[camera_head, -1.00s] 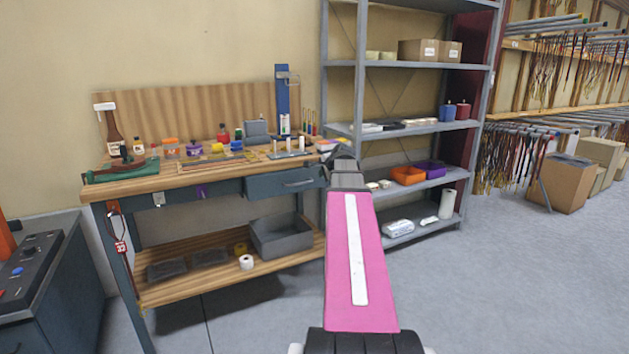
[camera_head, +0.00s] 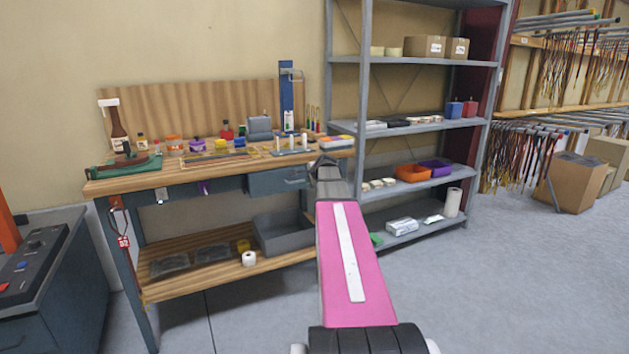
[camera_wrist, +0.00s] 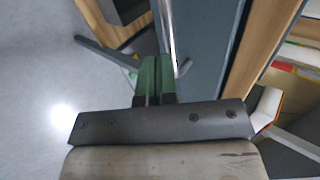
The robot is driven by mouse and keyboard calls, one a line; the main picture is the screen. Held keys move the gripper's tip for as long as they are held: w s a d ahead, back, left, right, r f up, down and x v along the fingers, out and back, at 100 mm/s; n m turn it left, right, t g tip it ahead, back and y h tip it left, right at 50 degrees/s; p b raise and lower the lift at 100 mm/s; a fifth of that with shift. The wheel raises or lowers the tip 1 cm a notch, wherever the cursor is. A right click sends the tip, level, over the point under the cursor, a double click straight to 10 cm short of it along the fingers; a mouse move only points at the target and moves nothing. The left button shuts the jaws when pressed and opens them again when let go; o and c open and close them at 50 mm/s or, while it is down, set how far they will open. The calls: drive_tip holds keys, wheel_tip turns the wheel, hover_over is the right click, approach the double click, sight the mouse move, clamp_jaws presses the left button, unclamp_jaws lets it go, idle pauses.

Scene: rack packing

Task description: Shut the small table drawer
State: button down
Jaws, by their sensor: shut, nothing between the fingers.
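The small drawer (camera_head: 272,182) is a blue-grey box front under the right part of the wooden workbench top (camera_head: 215,165), with a thin metal handle (camera_head: 294,181). My arm hides the area just right of it in the head view. In the wrist view, the blue-grey front (camera_wrist: 205,50) and its silver handle bar (camera_wrist: 168,25) lie just ahead of my gripper (camera_wrist: 154,68). Its green fingers are shut together and empty, close to the handle's end; I cannot tell whether they touch. The drawer looks nearly in line with the bench edge, but any small gap is hidden.
Bottles, tools and small containers stand on the bench top. A grey bin (camera_head: 283,236) and a white roll (camera_head: 249,259) sit on its lower shelf. A metal shelf rack (camera_head: 405,128) stands close on the right. The floor in front is clear.

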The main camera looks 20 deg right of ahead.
drive_tip(key=shift+w+f, duration=0.15)
drive_tip(key=shift+w, duration=0.6)
drive_tip(key=w, duration=0.5)
drive_tip(key=shift+w+a, duration=0.1)
approach(303, 176)
drive_tip(key=s, duration=0.2)
drive_tip(key=s+r, duration=0.2)
drive_tip(key=s, duration=0.1)
drive_tip(key=shift+s, duration=0.3)
